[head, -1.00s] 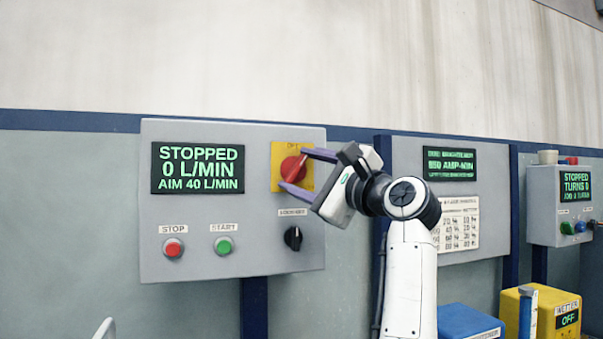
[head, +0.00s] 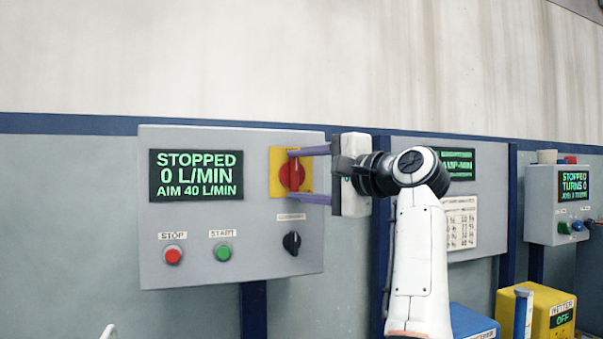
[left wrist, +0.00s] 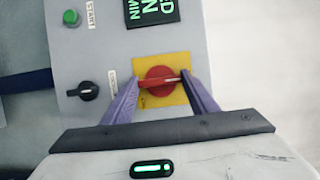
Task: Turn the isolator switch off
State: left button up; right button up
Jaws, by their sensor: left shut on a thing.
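The isolator switch is a red rotary knob (head: 291,174) on a yellow plate (head: 276,163), at the right of a grey control panel (head: 195,213). Its grip bar stands about upright in the head view. My left gripper (head: 291,176) reaches in from the right side, with one purple finger above the knob and one below, shut on it. In the left wrist view the knob (left wrist: 158,80) sits between the two fingertips (left wrist: 161,83), its bar running from one to the other. My right gripper is not in view.
A black selector knob (head: 292,243) is just below the switch. A red stop button (head: 173,255) and green start button (head: 222,251) are lower left. The display (head: 196,175) reads STOPPED, 0 L/MIN. Another panel (head: 460,260) stands behind my arm.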

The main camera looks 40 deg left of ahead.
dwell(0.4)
pick_arm(q)
jog(key=o, duration=1)
jog(key=shift+o, duration=0.2)
